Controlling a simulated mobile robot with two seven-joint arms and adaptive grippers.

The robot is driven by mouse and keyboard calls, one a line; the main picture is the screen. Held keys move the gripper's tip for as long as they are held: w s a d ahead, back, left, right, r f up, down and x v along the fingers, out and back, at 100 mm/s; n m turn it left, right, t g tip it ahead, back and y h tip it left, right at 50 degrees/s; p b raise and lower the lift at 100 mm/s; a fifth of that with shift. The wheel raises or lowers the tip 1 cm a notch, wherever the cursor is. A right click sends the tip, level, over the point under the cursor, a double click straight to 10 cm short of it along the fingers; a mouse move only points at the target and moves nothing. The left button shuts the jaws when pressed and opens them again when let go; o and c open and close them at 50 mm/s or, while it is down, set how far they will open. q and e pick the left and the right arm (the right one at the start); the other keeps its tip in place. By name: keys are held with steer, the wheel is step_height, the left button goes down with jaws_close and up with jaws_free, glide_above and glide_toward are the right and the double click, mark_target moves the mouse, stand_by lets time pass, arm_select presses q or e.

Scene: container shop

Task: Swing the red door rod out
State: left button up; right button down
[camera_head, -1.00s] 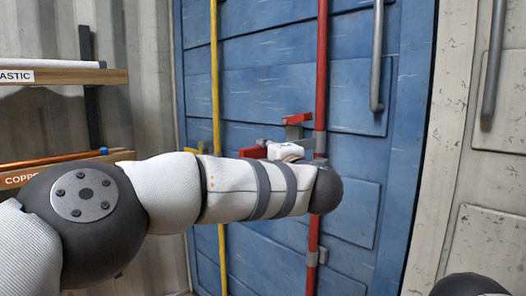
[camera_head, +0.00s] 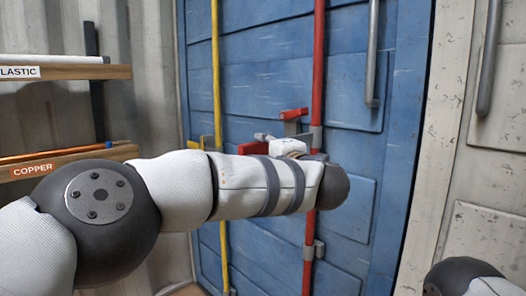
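The red door rod (camera_head: 317,80) stands upright on the blue door (camera_head: 265,75). A red bracket (camera_head: 294,114) juts left from it, and a red handle piece (camera_head: 252,148) shows lower down, just above my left forearm. My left arm crosses from the left in front of the rod. Part of my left gripper (camera_head: 268,138), a white body with a grey finger, shows above the forearm beside the red pieces. The forearm hides most of it, so its grip and any contact with the handle are unclear. My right gripper is out of view; only my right arm shows at the bottom right.
A yellow rod (camera_head: 216,70) runs upright on the door's left part. A grey vertical bar (camera_head: 372,60) is at the door's right. Wooden shelves labelled PLASTIC and COPPER (camera_head: 40,169) stand at the left. A pale panel (camera_head: 450,150) borders the door at right.

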arm_select(q)
steer(key=shift+o, duration=0.5)
steer(key=shift+s, duration=0.1)
